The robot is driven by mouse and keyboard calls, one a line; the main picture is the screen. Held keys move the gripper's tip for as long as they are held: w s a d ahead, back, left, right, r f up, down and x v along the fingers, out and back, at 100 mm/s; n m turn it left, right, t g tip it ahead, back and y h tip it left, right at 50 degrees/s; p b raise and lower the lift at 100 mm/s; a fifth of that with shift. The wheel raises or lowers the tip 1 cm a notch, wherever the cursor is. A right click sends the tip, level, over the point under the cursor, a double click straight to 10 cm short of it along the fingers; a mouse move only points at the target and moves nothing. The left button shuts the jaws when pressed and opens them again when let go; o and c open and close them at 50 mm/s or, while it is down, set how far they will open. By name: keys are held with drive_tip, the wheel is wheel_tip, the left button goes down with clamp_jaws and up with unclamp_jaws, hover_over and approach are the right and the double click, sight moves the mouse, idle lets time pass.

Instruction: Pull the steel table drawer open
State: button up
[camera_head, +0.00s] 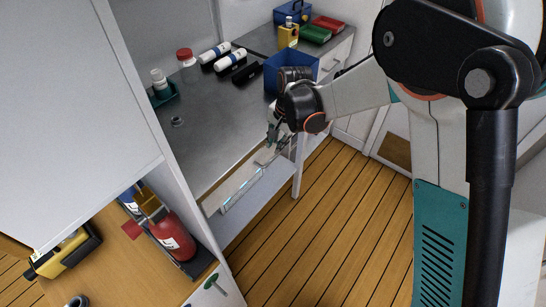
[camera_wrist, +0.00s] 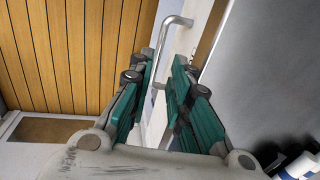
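The steel table (camera_head: 213,125) has a grey top, and its white drawer (camera_head: 240,192) shows below the front edge. A brownish strip of drawer interior shows behind the front, so the drawer stands slightly open. The drawer's bar handle (camera_wrist: 166,40) passes between my fingers in the wrist view. My gripper (camera_head: 268,153) is at the right end of the drawer front. In the wrist view my gripper (camera_wrist: 165,62) has a gap between its teal fingers, with the bar nearer the left finger. Contact with the bar cannot be told.
A blue bin (camera_head: 291,72), bottles (camera_head: 230,60) and a teal tray (camera_head: 163,95) stand on the table. A white cabinet (camera_head: 75,100) and a shelf with a red extinguisher (camera_head: 172,236) are at left. The wooden floor (camera_head: 320,225) before the drawer is clear.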

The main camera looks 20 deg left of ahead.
sight(272, 158)
drive_tip(key=f, duration=0.2)
drive_tip(key=a+f+b, duration=0.1)
drive_tip(key=f, duration=0.2)
drive_tip(key=f+b, duration=0.1)
drive_tip(key=f, duration=0.2)
drive_tip(key=shift+w+a, duration=0.25)
drive_tip(key=shift+w, duration=0.05)
clamp_jaws()
